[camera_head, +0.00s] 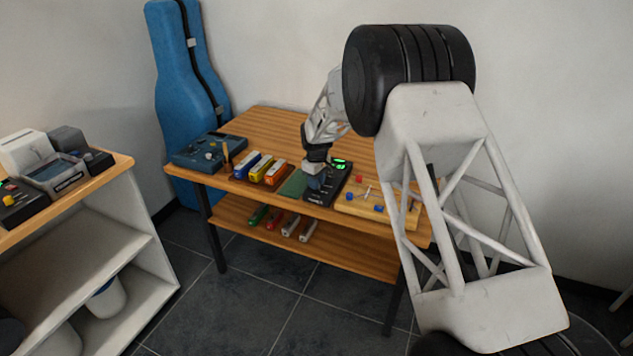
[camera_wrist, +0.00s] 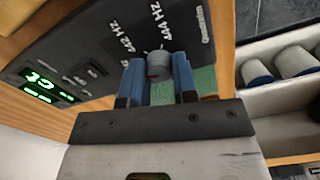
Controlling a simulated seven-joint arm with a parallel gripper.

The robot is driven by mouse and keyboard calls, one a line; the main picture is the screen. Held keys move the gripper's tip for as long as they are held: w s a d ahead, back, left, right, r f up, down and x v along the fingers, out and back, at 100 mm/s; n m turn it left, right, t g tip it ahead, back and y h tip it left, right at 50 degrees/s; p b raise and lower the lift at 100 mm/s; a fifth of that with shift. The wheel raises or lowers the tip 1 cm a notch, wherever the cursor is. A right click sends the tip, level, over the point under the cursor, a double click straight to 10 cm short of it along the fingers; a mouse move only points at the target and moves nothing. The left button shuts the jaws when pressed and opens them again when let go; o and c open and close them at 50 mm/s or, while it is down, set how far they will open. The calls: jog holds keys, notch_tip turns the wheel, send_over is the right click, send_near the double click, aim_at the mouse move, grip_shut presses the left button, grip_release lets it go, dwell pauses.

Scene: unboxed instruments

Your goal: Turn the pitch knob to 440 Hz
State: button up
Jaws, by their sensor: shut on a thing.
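A black tuner (camera_head: 328,193) with a lit green display (camera_head: 341,164) lies on the wooden table. In the wrist view its panel (camera_wrist: 100,45) carries the labels 442 Hz and 444 Hz near the round grey pitch knob (camera_wrist: 159,65). Other marks on the panel are small and partly hidden. My gripper (camera_wrist: 158,78) is shut on the knob, one blue finger on each side. Which mark the knob points at I cannot tell. The green display (camera_wrist: 45,88) is lit, but its digits are too blurred to read. In the head view my gripper (camera_head: 316,176) hides the knob.
On the table (camera_head: 278,128), a blue device (camera_head: 210,151) stands at left, several coloured blocks (camera_head: 262,168) beside a green mat (camera_head: 294,185), and a wooden board with pegs (camera_head: 378,204) right of the tuner. A blue instrument case (camera_head: 178,85) leans on the wall.

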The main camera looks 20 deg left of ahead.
jog(key=shift+f+n, duration=0.1)
jog(key=shift+n, duration=1.2)
jog(key=o, duration=0.9)
jog(key=shift+r, duration=3.95)
